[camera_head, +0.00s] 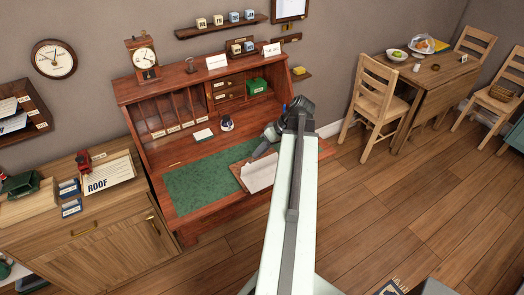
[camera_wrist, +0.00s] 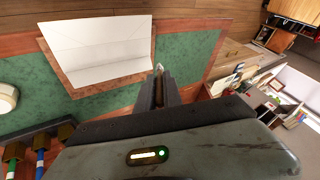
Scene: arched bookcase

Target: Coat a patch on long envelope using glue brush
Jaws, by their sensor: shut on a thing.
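The long envelope (camera_head: 260,174) is white and lies on a brown board (camera_head: 237,172) on the desk's green mat. In the wrist view the envelope (camera_wrist: 100,50) shows fold lines and lies flat on the board (camera_wrist: 98,88). My gripper (camera_head: 267,140) is over the right part of the desk, close to the envelope's far edge. In the wrist view my gripper (camera_wrist: 158,82) is shut on a thin thing, taken as the glue brush (camera_wrist: 159,68); only a small pale tip shows past the fingers. The envelope lies beside this tip. Whether they touch cannot be told.
The green mat (camera_head: 195,187) is clear left of the board. A small round pot (camera_head: 227,123) and a white block (camera_head: 203,134) stand behind it. Pigeonholes (camera_head: 180,112) rise at the desk's back. Coloured sticks (camera_wrist: 41,152) stand in a holder at the wrist view's lower left.

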